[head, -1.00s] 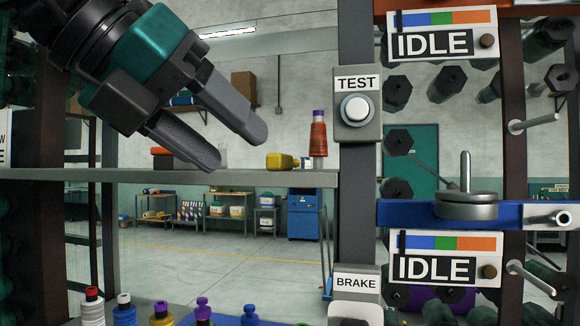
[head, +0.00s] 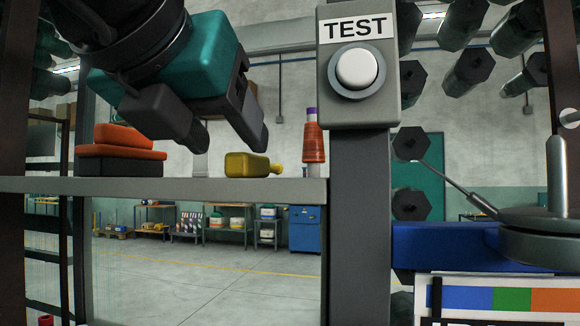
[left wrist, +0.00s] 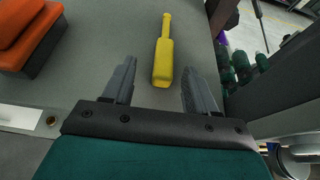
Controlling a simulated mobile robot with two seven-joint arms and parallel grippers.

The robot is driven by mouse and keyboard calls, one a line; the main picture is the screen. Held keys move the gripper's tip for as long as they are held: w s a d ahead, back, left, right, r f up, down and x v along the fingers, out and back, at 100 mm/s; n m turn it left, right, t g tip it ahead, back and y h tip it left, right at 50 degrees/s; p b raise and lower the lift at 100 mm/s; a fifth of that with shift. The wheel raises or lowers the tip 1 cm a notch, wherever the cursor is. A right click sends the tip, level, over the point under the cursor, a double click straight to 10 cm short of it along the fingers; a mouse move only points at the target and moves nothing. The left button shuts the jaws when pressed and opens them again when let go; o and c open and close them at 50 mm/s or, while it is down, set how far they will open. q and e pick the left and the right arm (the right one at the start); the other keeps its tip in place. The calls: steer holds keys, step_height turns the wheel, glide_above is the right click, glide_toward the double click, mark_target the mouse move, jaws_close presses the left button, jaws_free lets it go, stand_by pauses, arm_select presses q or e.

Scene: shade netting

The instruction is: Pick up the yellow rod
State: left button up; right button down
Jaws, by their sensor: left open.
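The yellow rod, which looks like a small yellow bottle with a narrow neck (head: 248,165), lies on its side on the grey shelf (head: 230,190). In the left wrist view the yellow rod (left wrist: 163,58) lies with its wide end nearest me and its neck pointing away. My left gripper (head: 230,148) is open and empty, above and to the left of it in the head view. In the left wrist view the two fingers (left wrist: 160,88) stand apart, with the rod ahead of the gap between them, not held. My right gripper is not in view.
An orange and black stacked object (head: 120,150) sits on the shelf to the left. An orange-red cone of thread (head: 313,142) stands at the shelf's right end. A post with a TEST button (head: 357,68) rises beside it. A blue bar (head: 445,246) lies further right.

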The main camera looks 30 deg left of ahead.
mark_target(250, 155)
arm_select(q)
steer(key=shift+d+r+p+x, duration=0.1)
steer(key=shift+d+p+x, duration=0.05)
steer(key=shift+x, duration=1.4)
steer(key=shift+d+r+p+x, duration=0.1)
steer(key=shift+d+p+x, duration=0.05)
steer(key=shift+x, duration=1.35)
steer(key=shift+w, duration=0.15)
steer(key=c, duration=1.1)
